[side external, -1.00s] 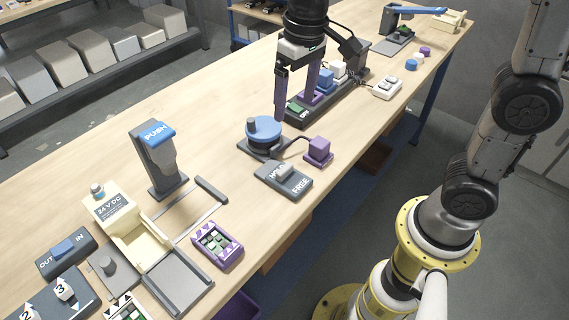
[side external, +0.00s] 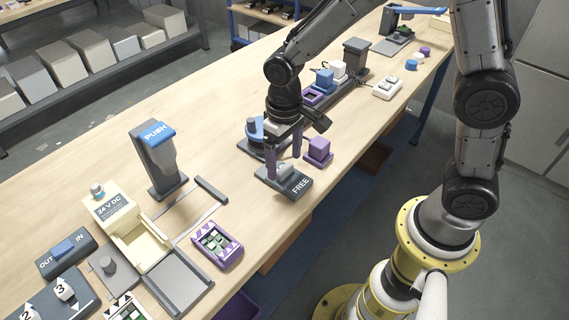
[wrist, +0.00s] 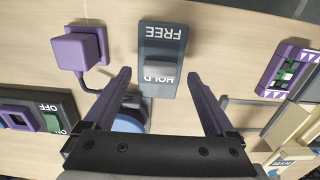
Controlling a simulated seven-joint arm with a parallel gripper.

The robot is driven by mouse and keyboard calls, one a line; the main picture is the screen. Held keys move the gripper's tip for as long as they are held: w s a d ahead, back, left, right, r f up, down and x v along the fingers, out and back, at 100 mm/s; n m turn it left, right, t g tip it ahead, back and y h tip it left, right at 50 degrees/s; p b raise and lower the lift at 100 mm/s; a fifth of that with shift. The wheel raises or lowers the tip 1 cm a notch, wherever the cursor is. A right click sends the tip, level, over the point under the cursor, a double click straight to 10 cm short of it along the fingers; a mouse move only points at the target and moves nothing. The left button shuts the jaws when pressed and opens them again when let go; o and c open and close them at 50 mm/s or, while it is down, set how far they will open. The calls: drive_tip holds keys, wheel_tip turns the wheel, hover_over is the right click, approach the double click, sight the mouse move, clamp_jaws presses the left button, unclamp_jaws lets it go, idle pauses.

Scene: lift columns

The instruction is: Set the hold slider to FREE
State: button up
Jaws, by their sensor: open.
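The hold slider is a dark grey plate (side external: 299,186) near the table's front edge, with a grey raised knob (side external: 283,171) on it. In the wrist view the plate (wrist: 162,35) reads FREE at the top and HOLD at the bottom. The knob (wrist: 160,67) sits by the HOLD lettering, away from FREE. My gripper (side external: 284,165) is open, its two purple fingers pointing down over the slider. In the wrist view the fingertips (wrist: 158,73) lie on either side of the plate, with the knob between them. I cannot tell their exact height above it.
A purple block (side external: 318,150) with a cable stands close to the right of the slider. A blue round knob (side external: 254,129) is just behind, partly hidden by my gripper. A purple-framed module (side external: 217,245) lies front left. Bare table lies between the module and the slider.

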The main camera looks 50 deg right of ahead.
drive_tip(key=shift+f, duration=1.1)
clamp_jaws()
